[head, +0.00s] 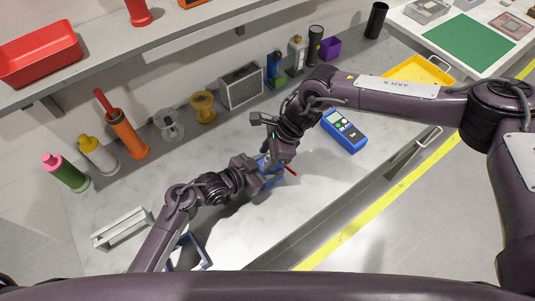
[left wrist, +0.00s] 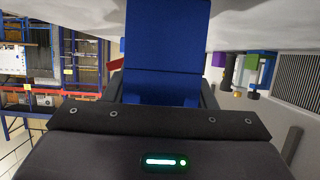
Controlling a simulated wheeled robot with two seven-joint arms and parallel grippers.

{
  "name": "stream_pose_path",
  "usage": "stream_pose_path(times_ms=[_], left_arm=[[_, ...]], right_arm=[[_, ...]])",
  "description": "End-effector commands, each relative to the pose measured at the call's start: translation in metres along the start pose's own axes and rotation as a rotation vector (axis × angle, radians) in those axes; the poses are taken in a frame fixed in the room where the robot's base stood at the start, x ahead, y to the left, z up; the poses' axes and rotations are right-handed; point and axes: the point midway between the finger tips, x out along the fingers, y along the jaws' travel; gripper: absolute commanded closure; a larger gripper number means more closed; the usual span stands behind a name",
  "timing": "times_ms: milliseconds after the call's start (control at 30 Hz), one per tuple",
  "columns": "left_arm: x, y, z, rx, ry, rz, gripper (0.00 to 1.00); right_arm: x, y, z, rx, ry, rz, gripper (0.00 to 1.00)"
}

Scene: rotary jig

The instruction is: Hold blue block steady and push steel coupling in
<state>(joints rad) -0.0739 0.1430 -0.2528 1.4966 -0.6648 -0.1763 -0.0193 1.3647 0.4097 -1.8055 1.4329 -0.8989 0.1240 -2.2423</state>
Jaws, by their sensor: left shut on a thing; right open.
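The blue block (head: 268,180) is mostly hidden behind my grippers near the middle of the bench in the head view. In the left wrist view the blue block (left wrist: 168,45) fills the space between the fingers. My left gripper (head: 257,172) is shut on it, coming from the left. My right gripper (head: 273,157) is open, right above and beside the block, close to the left gripper. Whether it touches the block cannot be told. I cannot make out the steel coupling in either view. A small red piece (head: 291,170) shows just right of the block.
A blue meter (head: 344,131) lies right of the grippers. Bottles, spools and a grey speaker-like box (head: 241,86) line the back. A white rack (head: 122,228) and a blue frame (head: 203,251) stand at the left front. A yellow tray (head: 428,72) is at the right.

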Motion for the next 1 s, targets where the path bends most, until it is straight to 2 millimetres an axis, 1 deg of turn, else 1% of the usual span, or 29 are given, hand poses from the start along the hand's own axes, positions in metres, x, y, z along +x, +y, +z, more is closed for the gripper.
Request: stream_pose_path(times_ms=[67, 167, 267, 500, 600, 700, 800, 1000], left_arm=[[0.0, 0.0, 0.0, 0.0, -0.001, 0.0, 0.86], [0.0, 0.0, 0.0, 0.0, -0.001, 0.0, 0.86], [0.0, 0.0, 0.0, 0.0, -0.001, 0.0, 0.86], [0.0, 0.0, 0.0, 0.0, -0.001, 0.0, 0.86], [0.0, 0.0, 0.0, 0.0, 0.0, 0.0, 0.86], [0.0, 0.0, 0.0, 0.0, 0.0, 0.0, 0.86], [0.0, 0.0, 0.0, 0.0, 0.0, 0.0, 0.86], [0.0, 0.0, 0.0, 0.0, 0.0, 0.0, 0.86]], right_arm=[[-0.004, -0.001, 0.0, 0.0, 0.0, -0.001, 0.53], [-0.015, -0.001, 0.0, 0.0, -0.001, -0.003, 0.53], [-0.034, -0.001, 0.0, 0.0, 0.0, -0.003, 0.53], [-0.086, -0.002, 0.0, 0.0, -0.001, -0.005, 0.53], [-0.102, -0.001, 0.0, 0.0, -0.001, -0.003, 0.53], [-0.113, -0.001, 0.0, 0.0, -0.001, -0.002, 0.53], [-0.118, 0.0, 0.0, 0.0, 0.0, 0.0, 0.53], [-0.12, 0.0, 0.0, 0.0, 0.0, 0.0, 0.53]])
